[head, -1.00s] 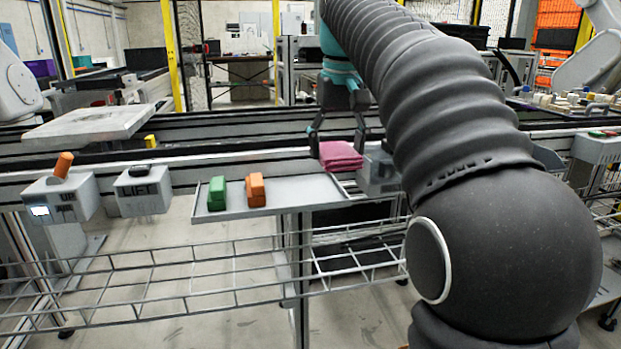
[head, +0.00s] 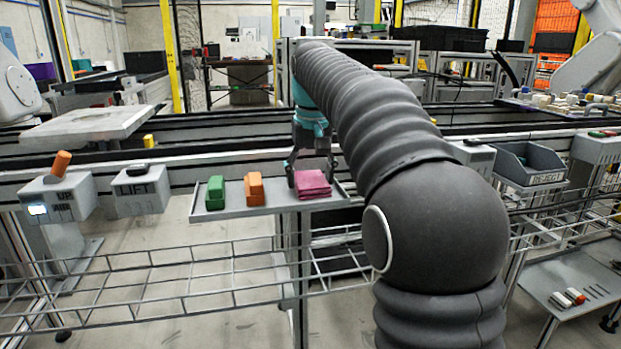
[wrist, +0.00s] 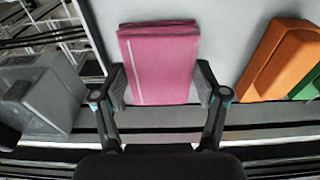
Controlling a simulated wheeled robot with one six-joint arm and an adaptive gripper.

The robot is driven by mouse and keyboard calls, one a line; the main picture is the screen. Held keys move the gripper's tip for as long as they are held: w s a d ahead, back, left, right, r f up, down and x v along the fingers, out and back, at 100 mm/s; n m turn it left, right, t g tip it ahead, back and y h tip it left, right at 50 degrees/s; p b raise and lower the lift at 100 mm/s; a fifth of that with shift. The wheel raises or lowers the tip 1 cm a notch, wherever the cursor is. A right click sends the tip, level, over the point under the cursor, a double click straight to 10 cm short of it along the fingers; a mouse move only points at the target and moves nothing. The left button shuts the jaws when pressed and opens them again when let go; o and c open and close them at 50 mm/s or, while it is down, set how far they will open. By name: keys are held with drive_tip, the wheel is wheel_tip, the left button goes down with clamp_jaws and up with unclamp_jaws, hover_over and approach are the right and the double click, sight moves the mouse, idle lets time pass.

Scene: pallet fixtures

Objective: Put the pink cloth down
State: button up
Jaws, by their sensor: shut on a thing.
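The pink cloth (head: 313,184) is a folded, flat stack at the right end of the grey tray (head: 270,207). My gripper (head: 311,180) is over that end, its fingers on either side of the cloth. In the wrist view, the cloth (wrist: 160,62) lies between the two fingertips of my gripper (wrist: 160,85), which are shut on its near part. The cloth appears level with the tray surface; whether it rests fully on it I cannot tell.
An orange block (head: 254,189) and a green block (head: 215,193) stand on the tray left of the cloth. A grey bin (head: 527,164) is further right. Control boxes, including the lift box (head: 142,188), stand left. A conveyor runs behind.

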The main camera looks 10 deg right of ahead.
sight(312, 182)
drive_tip(key=o, duration=1)
drive_tip(key=r+p, duration=0.1)
drive_tip(key=r, duration=0.3)
drive_tip(key=s+r+p, duration=0.1)
drive_tip(key=r, duration=0.7)
drive_tip(key=shift+s+p, duration=0.2)
drive_tip(key=shift+p, duration=0.2)
